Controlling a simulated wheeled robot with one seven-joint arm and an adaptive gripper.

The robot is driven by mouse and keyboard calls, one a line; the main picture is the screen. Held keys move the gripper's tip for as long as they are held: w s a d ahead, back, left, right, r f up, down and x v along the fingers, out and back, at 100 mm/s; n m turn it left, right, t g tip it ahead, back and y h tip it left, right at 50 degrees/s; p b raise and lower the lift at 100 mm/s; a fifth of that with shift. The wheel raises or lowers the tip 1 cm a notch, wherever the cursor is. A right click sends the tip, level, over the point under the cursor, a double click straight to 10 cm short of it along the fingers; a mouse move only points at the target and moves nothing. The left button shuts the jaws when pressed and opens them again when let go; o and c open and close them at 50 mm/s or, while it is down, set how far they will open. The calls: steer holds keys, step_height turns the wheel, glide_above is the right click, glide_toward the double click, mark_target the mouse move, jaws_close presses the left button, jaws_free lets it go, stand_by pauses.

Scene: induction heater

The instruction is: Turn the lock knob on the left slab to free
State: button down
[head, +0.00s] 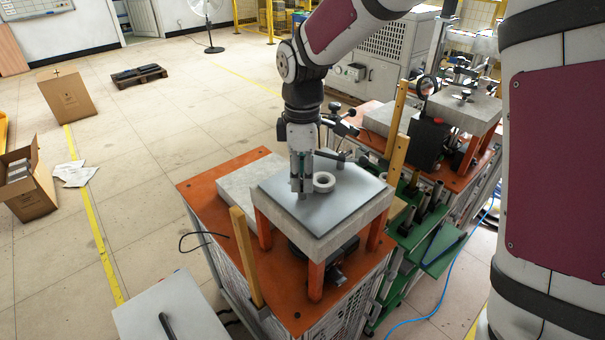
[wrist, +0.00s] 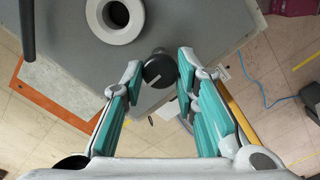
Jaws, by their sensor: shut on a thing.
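The left slab (head: 344,230) is a thick grey block with a smooth grey top plate, raised on orange legs. It also shows in the wrist view (wrist: 200,28). The lock knob (wrist: 158,72) is round and black with a short pale mark, near the slab's edge. My gripper (wrist: 160,74) points down with its teal fingers on either side of the knob and is shut on it. I cannot read the knob's lock setting.
A white ring (head: 324,182) sits on the slab beside my gripper, with a dark handle behind. A wooden post (head: 246,256) rises at the front left. A second slab (head: 464,110) and green machinery stand to the right.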

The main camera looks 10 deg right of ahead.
mark_target(302, 180)
steer(key=c, duration=1.2)
jaws_free()
steer(key=shift+c, duration=0.2)
steer(key=shift+r, duration=0.1)
step_height(302, 180, up, 12)
steer(key=s+d+m+t, duration=0.2)
steer(key=s+d+m, duration=0.2)
steer(key=s, duration=0.3)
steer(key=s+d+m+t+b, duration=0.1)
steer(key=s+d+m, duration=0.3)
steer(key=s+m, duration=0.2)
steer(key=s+d+m+t+b, duration=0.1)
steer(key=s+d+m+t, duration=0.1)
steer(key=s+d+m, duration=0.2)
steer(key=s+r+m, duration=0.1)
steer(key=s+m, duration=0.1)
steer(key=s, duration=0.2)
steer(key=shift+s+t, duration=0.3)
steer(key=shift+s, duration=0.1)
